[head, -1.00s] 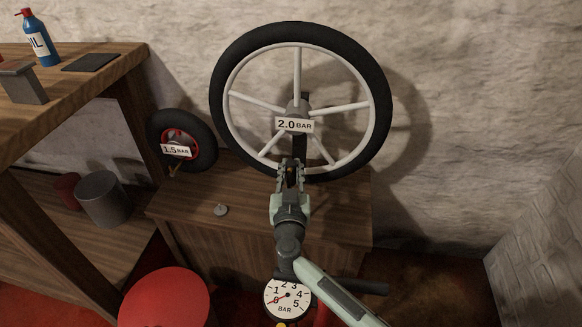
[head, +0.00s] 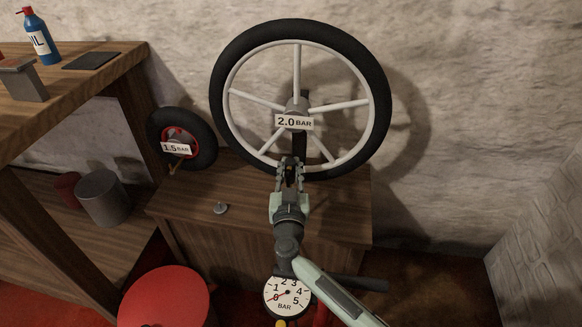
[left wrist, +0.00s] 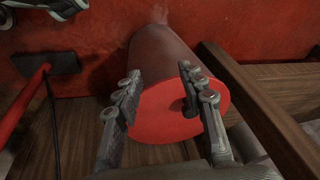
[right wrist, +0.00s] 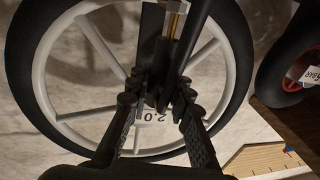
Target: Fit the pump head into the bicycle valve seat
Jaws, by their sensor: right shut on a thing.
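The large wheel (head: 380,100), with a black tyre, pale spokes and a 2.0 BAR label (head: 294,122), stands upright against the wall. My right gripper (head: 290,166) is at its lower rim. It is shut on the dark pump head (right wrist: 160,92), largely hidden between the fingers. A brass-coloured stem (right wrist: 173,22) shows above the fingertips in the right wrist view; I cannot tell whether the pump head touches the valve seat. The pump's gauge (head: 288,296) is at the bottom of the head view. My left gripper (left wrist: 162,92) is open and empty, above a red-topped cylinder (left wrist: 160,115).
A small wheel (head: 208,140) labelled 1.5 BAR stands left of the large one. A small metal piece (head: 220,208) lies on the wooden cabinet (head: 180,205). A workbench (head: 120,62) with a blue bottle (head: 40,40) is at left, a red stool (head: 165,295) in front.

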